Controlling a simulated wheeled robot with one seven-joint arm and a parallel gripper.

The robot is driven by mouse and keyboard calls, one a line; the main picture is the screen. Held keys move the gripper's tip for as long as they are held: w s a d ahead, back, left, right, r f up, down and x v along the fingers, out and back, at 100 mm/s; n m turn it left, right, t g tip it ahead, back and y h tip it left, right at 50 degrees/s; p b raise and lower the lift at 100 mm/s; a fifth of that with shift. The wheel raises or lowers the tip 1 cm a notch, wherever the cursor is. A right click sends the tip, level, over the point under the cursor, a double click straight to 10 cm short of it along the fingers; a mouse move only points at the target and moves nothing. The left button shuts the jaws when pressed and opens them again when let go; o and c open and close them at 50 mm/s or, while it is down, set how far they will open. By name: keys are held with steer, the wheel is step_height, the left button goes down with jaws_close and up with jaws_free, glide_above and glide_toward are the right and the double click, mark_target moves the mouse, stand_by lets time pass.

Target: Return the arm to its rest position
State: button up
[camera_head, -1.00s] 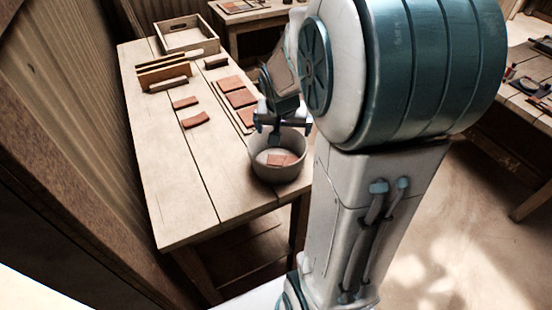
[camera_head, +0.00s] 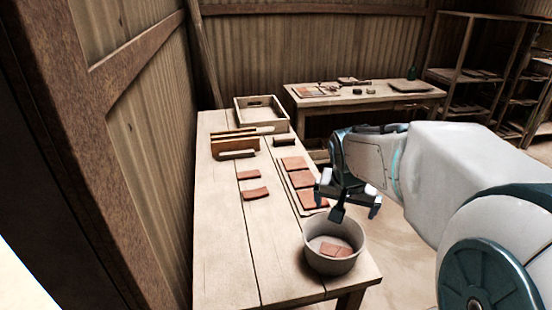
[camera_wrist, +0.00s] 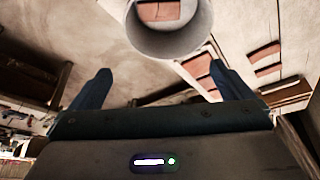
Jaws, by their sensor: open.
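My gripper (camera_head: 345,207) hangs in the air above the back rim of a grey round bucket in the head view, apart from it. In the wrist view its two blue fingers stand wide apart with nothing between them, so my gripper (camera_wrist: 162,88) is open and empty. My arm (camera_head: 445,175) reaches in from the right side of the head view. The bucket (camera_head: 333,266) stands at the near end of the wooden table (camera_head: 225,240) with reddish tile pieces (camera_head: 336,250) inside. The bucket (camera_wrist: 172,45) also shows at the top of the wrist view.
A board with several tiles (camera_head: 294,163) lies behind the bucket. Loose tiles (camera_head: 255,193), a wooden rack (camera_head: 235,148) and an open tray (camera_head: 262,122) stand farther along. A wall (camera_head: 160,100) bounds the left. A second table (camera_head: 360,100) stands behind.

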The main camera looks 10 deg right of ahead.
steer(key=s+a+f+n+g+y, duration=0.1)
steer(key=s+a+f+n+y, duration=0.1)
steer(key=s+a+n, duration=0.4)
steer(key=s+a, duration=0.4)
steer(key=s, duration=0.3)
steer(key=shift+s+a+f, duration=0.25)
steer(key=shift+s, duration=0.1)
